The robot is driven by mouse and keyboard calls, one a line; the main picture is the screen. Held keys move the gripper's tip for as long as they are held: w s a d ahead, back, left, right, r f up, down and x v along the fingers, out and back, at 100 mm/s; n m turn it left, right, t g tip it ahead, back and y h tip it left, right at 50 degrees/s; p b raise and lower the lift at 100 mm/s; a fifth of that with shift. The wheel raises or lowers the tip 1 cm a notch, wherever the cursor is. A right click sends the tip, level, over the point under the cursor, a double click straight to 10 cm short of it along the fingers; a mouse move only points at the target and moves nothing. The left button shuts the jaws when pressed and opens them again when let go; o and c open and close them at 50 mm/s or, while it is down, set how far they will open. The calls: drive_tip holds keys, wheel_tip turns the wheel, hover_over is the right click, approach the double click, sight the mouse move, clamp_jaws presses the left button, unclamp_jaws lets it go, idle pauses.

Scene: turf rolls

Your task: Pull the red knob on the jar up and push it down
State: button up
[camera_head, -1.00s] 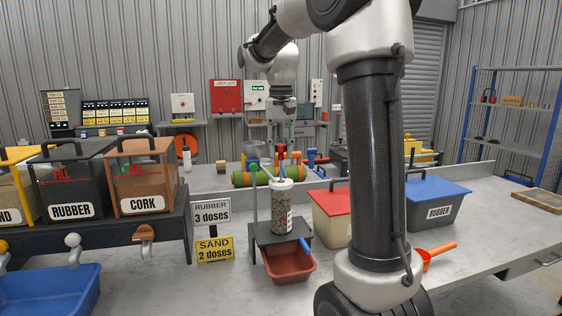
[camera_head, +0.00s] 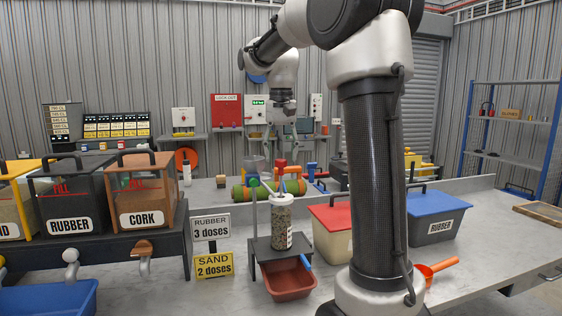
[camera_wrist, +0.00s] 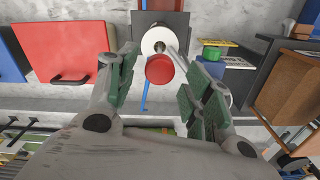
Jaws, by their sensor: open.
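The jar (camera_head: 283,232) is clear, with speckled contents and a white lid, and stands upright on a small dark stand. Its red knob (camera_head: 281,165) stands above the lid on a thin rod. In the wrist view the red knob (camera_wrist: 160,69) shows from above, in front of the white lid (camera_wrist: 158,41). My gripper (camera_wrist: 153,78) is open and empty, with its green-padded fingers spread to the left and right of the knob's line. In the head view my gripper (camera_head: 280,125) hangs above the knob, apart from it.
A red bin (camera_head: 288,280) sits under the stand (camera_head: 262,245). Labelled bins, including cork (camera_head: 143,215), stand at left. Red-lidded and blue-lidded boxes (camera_head: 437,205) stand at right. Colored rollers (camera_head: 245,190) lie behind the jar. Dose signs (camera_head: 211,226) stand left of the stand.

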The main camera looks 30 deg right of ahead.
sight(281, 160)
wheel_tip(281, 160, up, 9)
idle(0.4)
wheel_tip(281, 160, down, 12)
drive_tip(key=shift+f, duration=0.2)
idle(0.4)
